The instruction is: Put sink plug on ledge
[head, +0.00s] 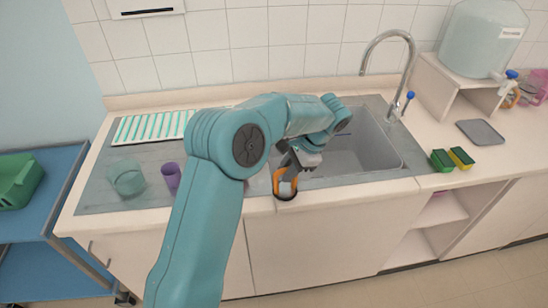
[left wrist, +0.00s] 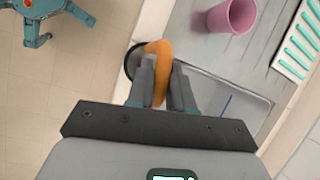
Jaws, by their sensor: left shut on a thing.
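The sink plug (head: 286,194) has a dark round base and an orange loop handle. My left gripper (head: 300,161) is shut on the loop, which also shows between the fingers in the left wrist view (left wrist: 158,68). The plug is at the pale front ledge (head: 340,187) of the grey sink (head: 370,150), near the counter's front edge. I cannot tell whether its base touches the ledge. My left arm hides the sink's left part. My right gripper is not in view.
A purple cup (head: 171,175), a clear greenish beaker (head: 127,178) and a striped rack (head: 150,127) stand left of the sink. The tap (head: 388,36) rises behind it. Sponges (head: 442,160) lie to its right. The front ledge right of the plug is clear.

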